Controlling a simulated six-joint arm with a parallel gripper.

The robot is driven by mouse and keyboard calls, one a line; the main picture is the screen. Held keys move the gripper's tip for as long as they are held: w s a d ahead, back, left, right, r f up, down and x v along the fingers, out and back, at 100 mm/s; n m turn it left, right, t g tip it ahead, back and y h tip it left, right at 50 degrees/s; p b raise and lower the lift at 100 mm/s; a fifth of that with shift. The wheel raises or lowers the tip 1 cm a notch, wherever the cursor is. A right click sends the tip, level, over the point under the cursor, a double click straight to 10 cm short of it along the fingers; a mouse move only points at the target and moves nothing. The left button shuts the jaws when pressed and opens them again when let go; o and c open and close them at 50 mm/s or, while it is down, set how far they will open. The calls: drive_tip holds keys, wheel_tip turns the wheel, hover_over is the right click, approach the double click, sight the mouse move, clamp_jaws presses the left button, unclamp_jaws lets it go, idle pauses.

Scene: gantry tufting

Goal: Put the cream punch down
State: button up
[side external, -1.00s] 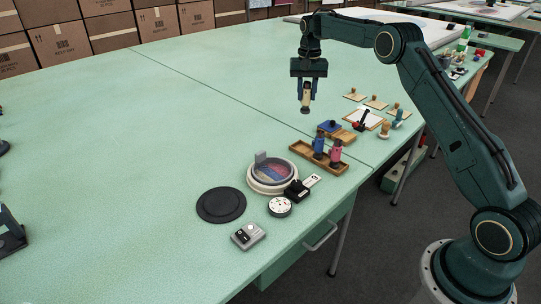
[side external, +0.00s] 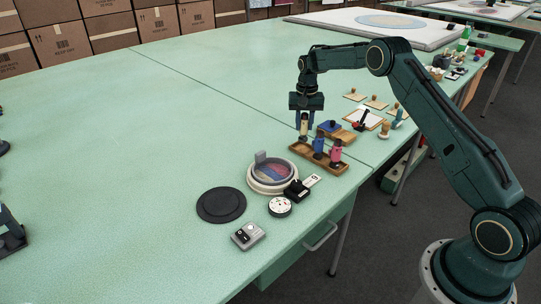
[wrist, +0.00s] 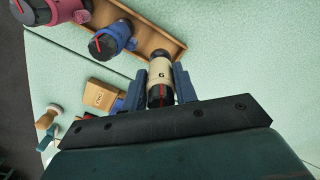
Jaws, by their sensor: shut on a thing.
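The cream punch (side external: 304,127) is upright in my gripper (side external: 304,119), above the far-left end of the wooden tray (side external: 313,162). In the wrist view, the cream punch (wrist: 160,71) sits between the two blue fingers of my gripper (wrist: 160,80), which are shut on it. Its far end overlaps the end of the tray (wrist: 152,38) there; whether it touches the tray I cannot tell. A blue punch (side external: 319,145) and a pink punch (side external: 335,153) stand in the tray, and both also show in the wrist view.
A blue-topped wooden block (side external: 330,126) lies just behind the tray. In front are a round hoop (side external: 258,187), a black stamp (side external: 295,191), a white dial (side external: 279,207), a black disc (side external: 221,205) and a grey box (side external: 247,235).

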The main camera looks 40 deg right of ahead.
sight(303, 134)
drive_tip(key=shift+f, duration=1.8)
drive_tip(key=shift+f, duration=0.1)
drive_tip(key=o, duration=0.9)
wheel_tip(303, 134, up, 11)
drive_tip(key=shift+f, duration=0.1)
drive_tip(key=shift+r, duration=0.75)
